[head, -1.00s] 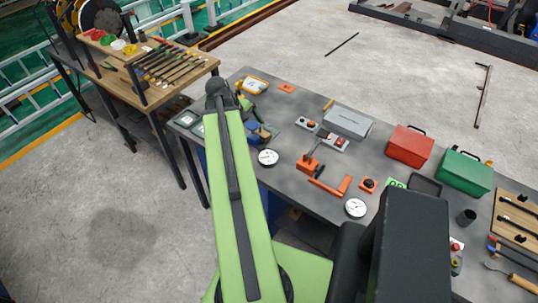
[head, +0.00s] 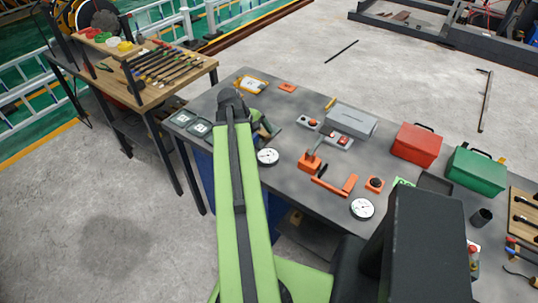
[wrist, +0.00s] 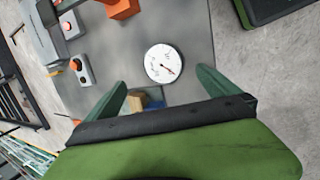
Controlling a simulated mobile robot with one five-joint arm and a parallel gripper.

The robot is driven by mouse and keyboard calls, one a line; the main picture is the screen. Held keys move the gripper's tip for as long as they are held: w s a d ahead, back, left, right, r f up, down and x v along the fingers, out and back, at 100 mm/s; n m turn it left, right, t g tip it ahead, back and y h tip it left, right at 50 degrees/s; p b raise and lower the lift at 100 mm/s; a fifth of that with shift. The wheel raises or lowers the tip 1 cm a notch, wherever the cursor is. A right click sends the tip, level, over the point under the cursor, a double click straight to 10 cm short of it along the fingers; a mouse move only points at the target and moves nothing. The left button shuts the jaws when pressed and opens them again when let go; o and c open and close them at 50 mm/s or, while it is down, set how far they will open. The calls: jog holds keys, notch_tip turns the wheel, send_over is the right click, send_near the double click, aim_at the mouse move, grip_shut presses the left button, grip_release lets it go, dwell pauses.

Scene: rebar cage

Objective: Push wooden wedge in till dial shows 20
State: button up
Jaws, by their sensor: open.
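A round white dial (head: 268,156) lies on the grey workbench just right of my arm. In the wrist view the dial (wrist: 163,63) shows a red needle, but its figures are too small to read surely. A small tan wooden piece (wrist: 137,102), likely the wedge, shows just beyond my gripper's body, beside a blue part (wrist: 154,104); most of both is hidden. My gripper (wrist: 161,78) is open, its two green fingers spread on either side of these parts. I cannot tell whether it touches the wood. In the head view my arm mostly hides this spot.
A second dial (head: 362,208), an orange clamp-like tool (head: 310,162) and a grey box (head: 351,121) are on the bench to the right. Red (head: 417,146) and green (head: 475,172) toolboxes stand farther right. A wooden side table (head: 150,80) with tools is at the left.

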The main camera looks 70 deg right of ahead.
dwell(0.4)
jog(key=p+v, duration=0.9)
jog(key=v, duration=0.1)
jog(key=shift+w, duration=0.1)
jog(key=w+a+f+n+t+b, duration=0.1)
jog(key=w+a+f+n+b, duration=0.2)
jog(key=w+a, duration=0.9)
jog(key=w+a+f+n+t+b, duration=0.2)
jog(key=w+a+f+n+b, duration=0.15)
jog(key=w+a, duration=0.9)
jog(key=w+a+f+m+y+b, duration=0.1)
jog(key=w+a+f, duration=0.1)
jog(key=a, duration=1.2)
jog(key=w+a+f+m+y+b, duration=0.1)
jog(key=w+a+f+m+y, duration=0.1)
jog(key=a, duration=1.2)
jog(key=shift+f, duration=0.3)
